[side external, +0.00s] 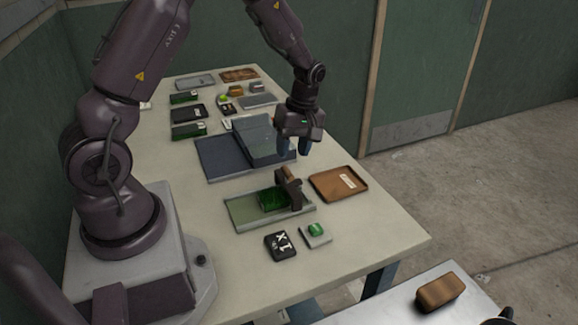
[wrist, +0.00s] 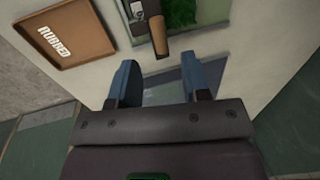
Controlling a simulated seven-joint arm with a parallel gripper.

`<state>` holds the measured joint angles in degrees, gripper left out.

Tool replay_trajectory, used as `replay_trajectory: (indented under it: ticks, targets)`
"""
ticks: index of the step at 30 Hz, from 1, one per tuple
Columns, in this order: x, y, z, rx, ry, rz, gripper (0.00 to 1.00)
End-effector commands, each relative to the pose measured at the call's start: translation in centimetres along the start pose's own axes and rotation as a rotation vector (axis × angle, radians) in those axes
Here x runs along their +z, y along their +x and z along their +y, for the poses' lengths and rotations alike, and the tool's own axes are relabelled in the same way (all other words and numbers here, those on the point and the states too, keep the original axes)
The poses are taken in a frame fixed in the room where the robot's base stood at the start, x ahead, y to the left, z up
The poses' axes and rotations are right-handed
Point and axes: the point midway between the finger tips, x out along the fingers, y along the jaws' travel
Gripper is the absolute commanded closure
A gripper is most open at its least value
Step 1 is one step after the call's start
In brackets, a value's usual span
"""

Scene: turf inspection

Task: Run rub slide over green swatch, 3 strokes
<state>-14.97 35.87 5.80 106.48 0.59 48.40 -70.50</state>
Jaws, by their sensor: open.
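The green swatch (side external: 270,202) lies on a shallow grey-green tray (side external: 241,213) near the front of the table. The rub slide (side external: 290,188), a dark block with a brown handle, stands at the swatch's right end. In the wrist view, its handle (wrist: 158,34) shows just beyond my fingertips, with the textured green swatch (wrist: 182,11) beside it, partly cut off by the frame. My gripper (side external: 295,149) is open and empty, above and behind the slide, apart from it. Its two blue fingers (wrist: 161,80) point toward the slide with nothing between them.
A brown tray labelled RUBBED (side external: 336,186) lies right of the slide. A dark card marked 1X (side external: 280,246) and a small pale tray (side external: 316,241) with a green piece sit in front. A dark blue tray (side external: 220,162) with a grey block lies behind; several small items stand farther back.

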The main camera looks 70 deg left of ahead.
Motion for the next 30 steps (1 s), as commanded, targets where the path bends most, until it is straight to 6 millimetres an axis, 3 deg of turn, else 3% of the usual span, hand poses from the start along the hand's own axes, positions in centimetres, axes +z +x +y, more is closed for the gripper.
replay_trajectory:
  ticks: [3, 9, 20, 21, 26, 27, 30]
  targets:
    - [0.0, 2.4, -0.1, -0.005, 0.0, -0.001, 0.57]
    - [0.0, 4.7, 0.0, -0.001, 0.0, -0.001, 0.57]
    - [0.0, 5.3, 0.0, 0.001, 0.001, 0.0, 0.57]
    - [0.0, 5.3, 0.0, 0.001, 0.001, 0.0, 0.59]
    - [0.0, 5.3, 0.0, 0.001, 0.001, 0.0, 0.96]
    - [0.0, 5.3, 0.0, 0.001, 0.001, 0.0, 1.0]
    - [0.0, 5.3, 0.0, 0.001, 0.001, 0.0, 1.0]
